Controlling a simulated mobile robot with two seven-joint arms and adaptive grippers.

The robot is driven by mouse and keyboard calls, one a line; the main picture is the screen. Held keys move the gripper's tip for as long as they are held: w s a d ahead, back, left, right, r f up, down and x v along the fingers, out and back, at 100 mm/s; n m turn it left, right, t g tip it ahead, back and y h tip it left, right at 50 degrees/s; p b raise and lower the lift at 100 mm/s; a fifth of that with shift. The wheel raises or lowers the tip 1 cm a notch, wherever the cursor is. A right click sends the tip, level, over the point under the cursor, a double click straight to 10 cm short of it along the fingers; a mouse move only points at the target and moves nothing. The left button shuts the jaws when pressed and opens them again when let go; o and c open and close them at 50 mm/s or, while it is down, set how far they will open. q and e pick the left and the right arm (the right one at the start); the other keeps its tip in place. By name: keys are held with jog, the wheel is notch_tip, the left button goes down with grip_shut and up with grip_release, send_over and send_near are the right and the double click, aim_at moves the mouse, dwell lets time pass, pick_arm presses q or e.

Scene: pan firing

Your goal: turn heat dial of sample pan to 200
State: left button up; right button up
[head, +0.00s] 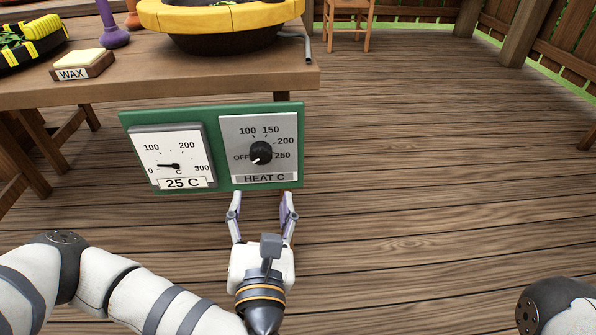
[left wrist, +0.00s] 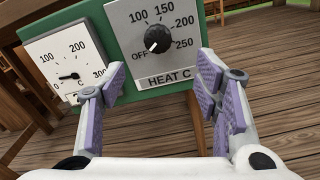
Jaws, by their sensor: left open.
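The heat dial is a black knob (head: 261,152) on a grey plate labelled HEAT C (head: 236,130), with marks OFF, 100, 150, 200 and 250. Its white pointer mark is at the lower left, toward OFF. The knob also shows in the left wrist view (left wrist: 157,39). My left gripper (head: 262,202) is open and empty, just below the plate in the picture, with its fingers toward the panel. In the left wrist view the fingers (left wrist: 161,78) are spread below the knob, apart from it. A dark pan with a yellow rim (head: 222,19) stands on the table above.
The green panel (head: 212,180) is at the table's front edge. Left of the dial is a temperature gauge (head: 172,155) reading 25 C. A WAX block (head: 84,67) and a purple item (head: 114,32) are on the table (head: 200,80). Open wooden floor lies to the right.

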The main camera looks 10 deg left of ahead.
pick_arm(q)
jog(key=b, duration=0.4)
send_near(261, 157)
jog(key=w, duration=0.2)
jog(key=x, duration=0.4)
jog(key=b+x, duration=0.1)
jog(key=x, duration=0.2)
jog(key=shift+a+f, duration=0.1)
jog(key=shift+a, duration=0.25)
pick_arm(e)
jog(key=shift+g, duration=0.3)
jog(key=f, duration=0.2)
jog(key=s+f, duration=0.1)
jog(key=f, duration=0.1)
jog(key=shift+s+a+f, duration=0.1)
jog(key=shift+s+a, duration=0.05)
jog(key=shift+s, duration=0.05)
pick_arm(q)
jog(key=shift+c, duration=0.2)
jog(key=c, duration=1.1)
